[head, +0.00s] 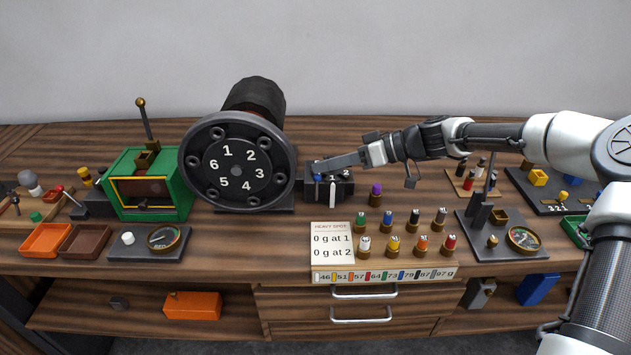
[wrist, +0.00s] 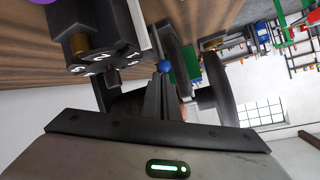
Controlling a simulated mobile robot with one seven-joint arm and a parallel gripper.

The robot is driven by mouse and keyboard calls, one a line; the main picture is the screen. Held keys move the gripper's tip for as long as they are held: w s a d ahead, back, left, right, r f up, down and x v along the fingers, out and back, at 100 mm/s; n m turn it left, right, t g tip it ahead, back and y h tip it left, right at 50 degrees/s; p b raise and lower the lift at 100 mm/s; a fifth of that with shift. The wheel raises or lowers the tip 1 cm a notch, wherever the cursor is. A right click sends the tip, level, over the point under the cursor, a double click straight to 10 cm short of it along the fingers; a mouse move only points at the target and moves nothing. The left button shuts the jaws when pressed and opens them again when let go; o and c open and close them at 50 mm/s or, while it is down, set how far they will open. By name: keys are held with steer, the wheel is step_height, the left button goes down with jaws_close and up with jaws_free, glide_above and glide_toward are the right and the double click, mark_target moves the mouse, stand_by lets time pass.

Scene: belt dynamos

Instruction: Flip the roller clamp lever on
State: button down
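A dark block (head: 342,187) stands just right of the big numbered wheel (head: 236,171). A small blue ball knob (head: 318,164) shows by the block's left end. It looks like the roller clamp lever's knob, but its stem is mostly hidden. My gripper (head: 322,166) reaches in from the right over the block, its tips at the blue knob. In the wrist view the fingers (wrist: 164,85) look closed together, with the blue knob (wrist: 165,66) right at or just beyond their tips. I cannot tell whether they touch it. The block (wrist: 95,40) is at the upper left there.
A green box (head: 148,190) with an upright brass-knobbed lever stands left of the wheel. A purple-topped peg (head: 375,195) stands right of the block. Several coloured weights and a card (head: 331,242) stand in front. A gauge stand (head: 505,240) is at the right.

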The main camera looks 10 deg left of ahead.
step_height(320, 180, up, 9)
steer(key=d+y+b, duration=0.1)
steer(key=d+y, duration=0.1)
steer(key=shift+w+d, duration=0.15)
steer(key=shift+w, duration=0.15)
stand_by(0.6)
